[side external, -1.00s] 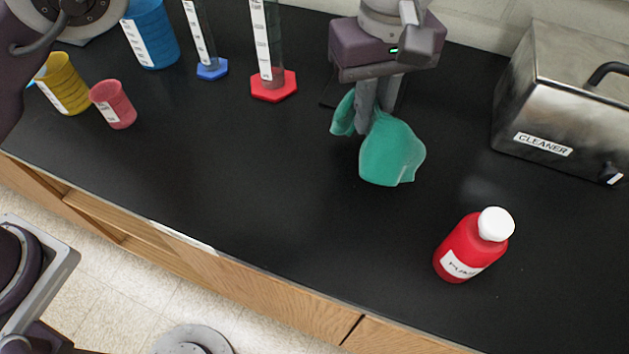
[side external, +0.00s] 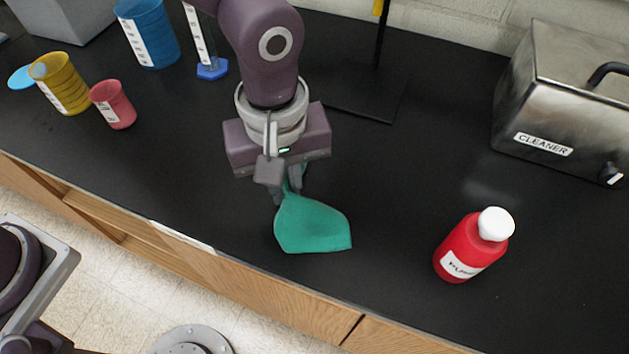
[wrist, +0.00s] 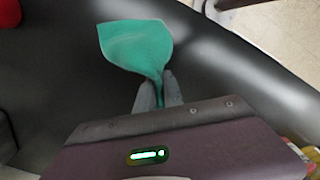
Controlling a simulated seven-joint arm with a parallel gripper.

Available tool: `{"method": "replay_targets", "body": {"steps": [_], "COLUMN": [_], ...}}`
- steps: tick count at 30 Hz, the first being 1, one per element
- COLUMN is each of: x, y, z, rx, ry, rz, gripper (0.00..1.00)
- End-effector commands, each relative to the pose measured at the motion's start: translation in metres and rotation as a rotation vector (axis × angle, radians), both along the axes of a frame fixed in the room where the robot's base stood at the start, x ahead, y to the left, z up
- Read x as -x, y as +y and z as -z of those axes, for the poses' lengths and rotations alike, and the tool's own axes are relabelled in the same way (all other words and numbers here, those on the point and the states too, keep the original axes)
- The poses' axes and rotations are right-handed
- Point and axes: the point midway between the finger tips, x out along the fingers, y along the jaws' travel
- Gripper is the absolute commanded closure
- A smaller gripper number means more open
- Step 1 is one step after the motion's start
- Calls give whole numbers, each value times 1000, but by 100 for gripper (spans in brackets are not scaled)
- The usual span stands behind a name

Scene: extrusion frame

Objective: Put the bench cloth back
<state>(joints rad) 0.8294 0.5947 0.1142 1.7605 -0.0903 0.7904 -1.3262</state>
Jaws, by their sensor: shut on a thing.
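The rest of the cloth spreads out from the fingers toward the lower right in the side external view. In the wrist view, the cloth (wrist: 136,46) fans out from a pinched part between the two fingertips (wrist: 158,88). I cannot tell whether the cloth touches the bench top.
A red bottle (side external: 465,255) with a white cap stands to the right. The metal cleaner box (side external: 560,105) is at the back right. Yellow (side external: 62,85), pink (side external: 114,105) and blue (side external: 150,35) beakers stand at the left. A dark stand base (side external: 365,95) lies behind my gripper.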

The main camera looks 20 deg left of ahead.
Motion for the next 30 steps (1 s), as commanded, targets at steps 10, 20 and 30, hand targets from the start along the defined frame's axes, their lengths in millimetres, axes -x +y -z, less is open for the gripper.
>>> {"method": "replay_targets", "body": {"steps": [10, 20, 30], "x": [0, 0, 10], "y": [0, 0, 8], "z": [0, -1, -34], "rx": [-1, 0, 1], "ry": [1, 0, -1], "rz": [0, 0, 1], "gripper": [55, 55, 55]}}
